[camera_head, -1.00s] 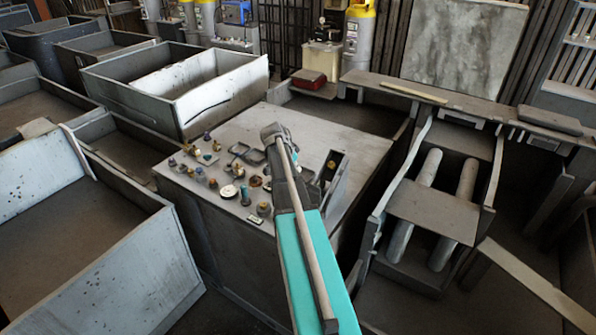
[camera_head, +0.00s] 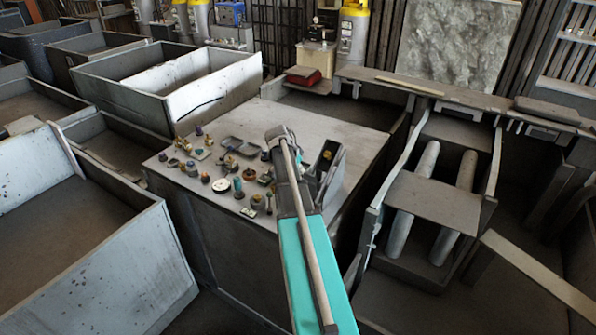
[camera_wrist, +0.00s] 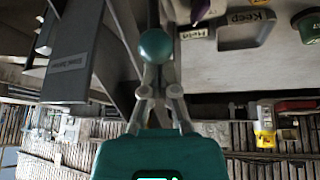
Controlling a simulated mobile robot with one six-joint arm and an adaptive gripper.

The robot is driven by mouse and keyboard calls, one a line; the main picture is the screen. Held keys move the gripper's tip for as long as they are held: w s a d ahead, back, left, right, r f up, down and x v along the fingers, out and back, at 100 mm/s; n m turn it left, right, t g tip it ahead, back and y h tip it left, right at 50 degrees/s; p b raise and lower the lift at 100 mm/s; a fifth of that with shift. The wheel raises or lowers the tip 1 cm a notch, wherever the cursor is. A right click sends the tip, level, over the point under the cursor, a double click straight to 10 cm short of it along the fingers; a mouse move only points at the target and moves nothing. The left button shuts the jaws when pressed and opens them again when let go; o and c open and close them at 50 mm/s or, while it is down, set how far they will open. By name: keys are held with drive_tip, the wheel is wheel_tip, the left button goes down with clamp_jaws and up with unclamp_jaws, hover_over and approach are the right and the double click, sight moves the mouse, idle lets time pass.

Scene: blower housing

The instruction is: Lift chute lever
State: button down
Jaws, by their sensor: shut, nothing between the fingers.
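A teal ball knob (camera_wrist: 156,46) on a dark rod, which looks like a lever end, shows in the wrist view. My gripper (camera_wrist: 158,88) is shut and empty, its fingertips close by the knob. I cannot tell whether they touch it. Left of the knob stands a dark grey housing (camera_wrist: 75,60) with a small, hard-to-read label. In the head view a grey box-like housing (camera_head: 329,170) stands at the right of the worktop, beside the end of my arm. My gripper and the knob cannot be made out there.
The grey worktop (camera_head: 225,142) holds several small knobs, fittings and trays left of my arm. A tray marked "Keep" (camera_wrist: 248,32) is right of the knob in the wrist view. Open metal bins (camera_head: 160,85) stand at the left. A roller frame (camera_head: 435,200) stands at the right.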

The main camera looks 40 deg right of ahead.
drive_tip(key=shift+d+f+b, duration=0.3)
drive_tip(key=shift+f+b, duration=0.05)
drive_tip(key=shift+f, duration=0.2)
drive_tip(key=shift+s, duration=0.1)
drive_tip(key=shift+s+a+r+p, duration=0.1)
drive_tip(key=shift+a+r+p, duration=0.2)
drive_tip(key=shift+a, duration=0.45)
drive_tip(key=shift+a+f, duration=0.1)
drive_tip(key=shift+a, duration=0.15)
